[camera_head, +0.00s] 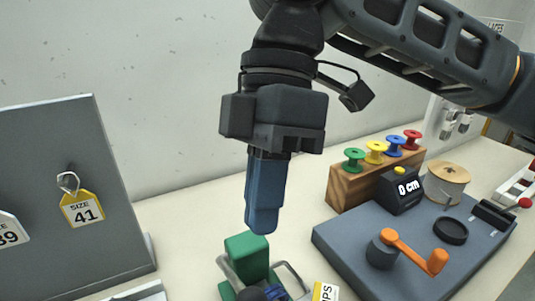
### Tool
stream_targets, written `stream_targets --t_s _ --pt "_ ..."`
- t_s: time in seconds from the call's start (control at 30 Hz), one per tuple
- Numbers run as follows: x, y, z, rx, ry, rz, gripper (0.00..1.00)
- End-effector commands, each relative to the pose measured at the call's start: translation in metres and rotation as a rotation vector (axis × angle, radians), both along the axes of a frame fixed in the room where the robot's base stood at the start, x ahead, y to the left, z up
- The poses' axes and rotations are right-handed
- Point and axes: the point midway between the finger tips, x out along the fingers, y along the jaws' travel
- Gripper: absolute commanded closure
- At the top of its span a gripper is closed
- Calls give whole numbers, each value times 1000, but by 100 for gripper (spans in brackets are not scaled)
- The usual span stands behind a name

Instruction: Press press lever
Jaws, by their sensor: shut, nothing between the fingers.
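My gripper (262,226) points down with its blue fingers together and nothing between them. It is above a green block-shaped device (246,258) at the bottom edge of the picture, with a small gap seeming to show between them. A grey metal frame (289,273) stands around the device. A dark round knob (250,294) shows in front of it, cut off by the picture edge. I cannot tell for sure which part is the press lever. The lower part of the device is out of view.
A grey panel (60,200) with size tags (82,209) stands at left. A red-knobbed item (525,202) is at far right.

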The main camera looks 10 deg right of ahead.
Motion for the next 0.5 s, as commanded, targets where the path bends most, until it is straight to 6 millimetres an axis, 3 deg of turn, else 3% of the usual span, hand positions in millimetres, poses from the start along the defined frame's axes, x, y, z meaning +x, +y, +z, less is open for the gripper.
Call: stream_targets --t_s 0.3,0.5 --pt "-19 10 -48 -1 1 0 100" --pt "-23 13 -61 0 -1 -1 100"
